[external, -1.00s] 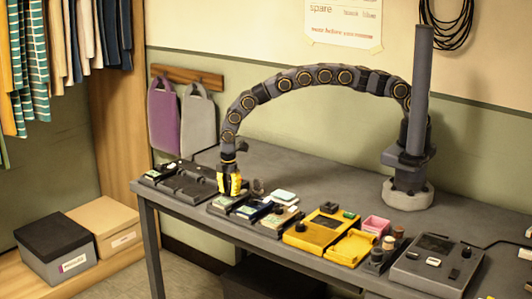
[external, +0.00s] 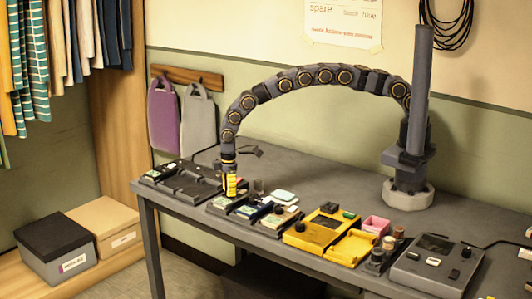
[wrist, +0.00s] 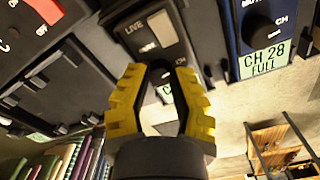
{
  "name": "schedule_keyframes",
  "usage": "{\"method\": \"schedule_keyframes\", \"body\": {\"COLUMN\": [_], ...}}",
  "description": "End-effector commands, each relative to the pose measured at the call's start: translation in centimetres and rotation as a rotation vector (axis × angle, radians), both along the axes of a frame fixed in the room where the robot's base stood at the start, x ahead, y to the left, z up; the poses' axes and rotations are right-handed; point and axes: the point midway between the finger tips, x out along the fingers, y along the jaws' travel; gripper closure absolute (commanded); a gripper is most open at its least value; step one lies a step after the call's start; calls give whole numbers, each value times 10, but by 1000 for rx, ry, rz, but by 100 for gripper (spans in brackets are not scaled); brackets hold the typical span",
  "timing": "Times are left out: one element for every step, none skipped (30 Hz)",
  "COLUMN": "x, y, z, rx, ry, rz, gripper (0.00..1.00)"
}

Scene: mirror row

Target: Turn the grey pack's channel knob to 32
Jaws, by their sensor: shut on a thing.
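My gripper (wrist: 161,73) is shut on the dark channel knob of the grey pack (wrist: 183,45) in the wrist view. Its yellow fingers stand on either side of the knob, which is mostly hidden between them. The pack carries the word LIVE and a pale panel. A small greenish label (wrist: 166,93) below the knob is partly covered by the fingers, and its number cannot be read. In the external view my gripper (external: 230,187) points down at the grey pack (external: 221,204) near the table's front edge.
A blue pack (wrist: 240,40) labelled CH 28 FULL stands close beside the grey one. A dark rack (external: 182,183) lies on the other side. A yellow case (external: 310,233), a pink box (external: 376,225) and a grey console (external: 430,268) stand further right.

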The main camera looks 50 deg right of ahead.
Motion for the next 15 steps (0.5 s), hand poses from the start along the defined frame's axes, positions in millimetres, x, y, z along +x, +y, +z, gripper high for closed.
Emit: {"method": "schedule_keyframes", "body": {"x": [0,0,0,0,0,0,-1,-1,-1,-1,-1,-1,-1,-1,-1], "y": [-1,-1,-1,-1,-1,-1,-1,-1,-1,-1,-1,-1,-1,-1,-1], "z": [-2,-2,-2,-2,-2,-2,-2,-2,-2,-2,-2,-3,-3,-3,-3], "rx": [-1,-1,-1,-1,-1,-2,-2,-2,-2,-2,-2,-2,-2,-2,-3], "ry": [2,2,2,2,2,3,3,3,2,2,2,2,2,2,3], "rz": [-46,-74,-112,-141,-169,-207,-235,-262,-298,-324,-350,-383,-407,-430,-460], "gripper": [100,100,100,100,100,100,100,100,100,100,100,100,100,100,100]}}
